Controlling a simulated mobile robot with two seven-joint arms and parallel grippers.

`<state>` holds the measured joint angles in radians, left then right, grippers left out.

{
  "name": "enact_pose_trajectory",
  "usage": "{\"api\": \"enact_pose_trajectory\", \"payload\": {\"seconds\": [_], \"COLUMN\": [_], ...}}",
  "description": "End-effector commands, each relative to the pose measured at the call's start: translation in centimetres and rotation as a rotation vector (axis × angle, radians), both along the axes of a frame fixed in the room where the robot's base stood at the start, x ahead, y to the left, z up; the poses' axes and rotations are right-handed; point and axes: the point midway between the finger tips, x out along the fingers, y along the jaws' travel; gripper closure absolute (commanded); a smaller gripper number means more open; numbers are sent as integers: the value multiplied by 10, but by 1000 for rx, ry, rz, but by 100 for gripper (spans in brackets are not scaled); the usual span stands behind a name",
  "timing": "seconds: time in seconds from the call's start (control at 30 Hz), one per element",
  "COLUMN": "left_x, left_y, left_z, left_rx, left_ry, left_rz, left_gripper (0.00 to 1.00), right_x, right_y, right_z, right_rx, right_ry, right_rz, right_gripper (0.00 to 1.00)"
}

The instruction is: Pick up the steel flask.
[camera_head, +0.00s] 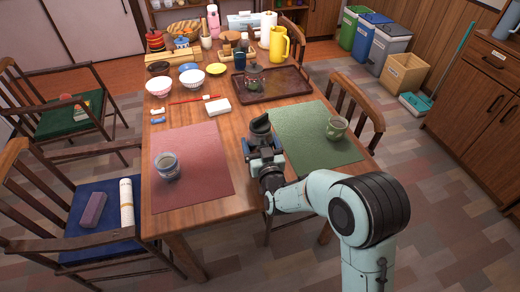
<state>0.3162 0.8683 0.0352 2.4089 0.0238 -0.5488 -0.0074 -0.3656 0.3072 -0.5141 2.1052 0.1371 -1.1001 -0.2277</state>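A dark grey, rounded object (261,126), which looks like the steel flask, is near the middle of the table between the red mat and the green mat. My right gripper (262,146) is right at it, on its near side, with blue finger parts to the left and right. The gripper and wrist hide the object's lower part. I cannot tell whether the fingers touch it or are closed on it. My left gripper is not in view.
A patterned cup (167,167) stands on the red mat (205,190), left. A green cup (336,128) stands on the green mat (300,145), right. A brown tray (288,82) with a glass pot (253,78) lies behind. Bowls and a yellow jug (279,45) crowd the back.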

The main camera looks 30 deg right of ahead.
Motion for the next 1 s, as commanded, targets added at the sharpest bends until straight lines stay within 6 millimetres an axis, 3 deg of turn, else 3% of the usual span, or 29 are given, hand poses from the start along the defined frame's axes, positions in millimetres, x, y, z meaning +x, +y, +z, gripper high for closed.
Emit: {"api": "enact_pose_trajectory", "payload": {"seconds": [0.47,1.0], "left_x": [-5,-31], "left_y": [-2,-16], "left_z": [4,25], "left_rx": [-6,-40], "left_ry": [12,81], "left_rz": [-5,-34], "left_gripper": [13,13], "right_x": [0,0], "right_y": [0,0], "right_z": [13,73], "right_rx": [1,1], "right_ry": [-9,-12], "right_rz": [0,0], "right_gripper": [93,93]}}
